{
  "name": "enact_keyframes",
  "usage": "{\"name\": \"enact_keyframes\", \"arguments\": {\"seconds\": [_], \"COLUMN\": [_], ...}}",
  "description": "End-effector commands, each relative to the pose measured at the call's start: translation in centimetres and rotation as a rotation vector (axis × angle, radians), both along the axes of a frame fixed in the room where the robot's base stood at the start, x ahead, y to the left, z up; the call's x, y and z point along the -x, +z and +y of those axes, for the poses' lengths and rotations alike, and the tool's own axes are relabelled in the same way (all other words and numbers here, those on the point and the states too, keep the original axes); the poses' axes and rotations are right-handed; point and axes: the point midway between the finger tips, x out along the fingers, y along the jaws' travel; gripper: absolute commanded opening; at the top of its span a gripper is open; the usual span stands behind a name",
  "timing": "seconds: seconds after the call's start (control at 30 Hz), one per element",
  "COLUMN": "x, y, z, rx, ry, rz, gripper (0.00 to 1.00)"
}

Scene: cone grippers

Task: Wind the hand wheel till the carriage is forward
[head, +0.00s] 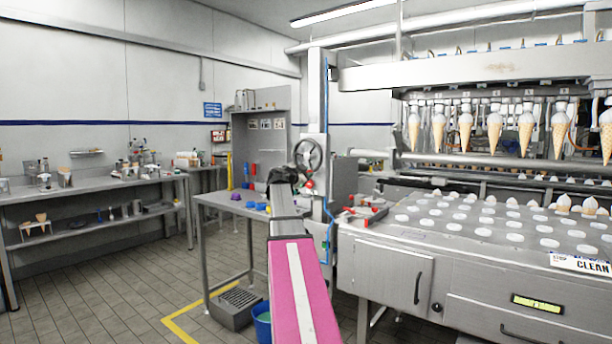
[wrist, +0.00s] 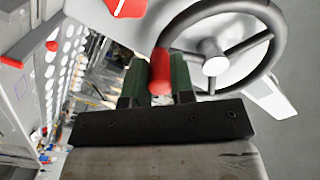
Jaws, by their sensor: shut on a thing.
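The hand wheel (head: 308,155) has a dark rim and spokes and sits on the upright post left of the machine. In the wrist view the hand wheel (wrist: 262,42) fills the upper right, with a grey hub. Its red handle (wrist: 160,70) stands between the green fingers of my gripper (wrist: 158,84), which is shut on it. In the head view my gripper (head: 296,178) is at the wheel's lower left, partly hidden by my arm. The carriage (head: 460,68) appears to be the overhead beam with a row of hanging cones (head: 466,130) in holders.
The machine bed (head: 420,236) with white round caps lies to the right. A small steel table (head: 236,202) with coloured parts stands left of my arm, a blue bucket (head: 262,318) below it. The floor at left is open, up to a side bench (head: 95,188).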

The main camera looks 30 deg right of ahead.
Motion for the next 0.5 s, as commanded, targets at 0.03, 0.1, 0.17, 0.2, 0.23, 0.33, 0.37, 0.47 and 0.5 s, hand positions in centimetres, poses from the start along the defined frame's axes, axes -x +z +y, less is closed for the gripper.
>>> {"name": "enact_keyframes", "arguments": {"seconds": [0.03, 0.1, 0.17, 0.2, 0.23, 0.33, 0.37, 0.47, 0.5], "x": [-0.1, -0.3, -0.6, -0.9, -1.0, -1.7, -1.8, -2.2, -2.3], "y": [0.0, -0.1, -0.2, -0.3, -0.3, -0.5, -0.5, -0.5, -0.5], "z": [0.0, 0.1, 0.3, 0.4, 0.4, 0.7, 0.7, 0.9, 0.9], "rx": [-0.004, -0.015, -0.033, -0.046, -0.051, -0.087, -0.096, -0.123, -0.130], "ry": [0.000, 0.001, 0.001, 0.001, 0.001, 0.004, 0.004, 0.004, 0.004], "rz": [-0.010, -0.038, -0.077, -0.108, -0.122, -0.204, -0.227, -0.290, -0.308], "gripper": [0.00, 0.00, 0.00, 0.00, 0.00, 0.00, 0.00, 0.00, 0.00]}}
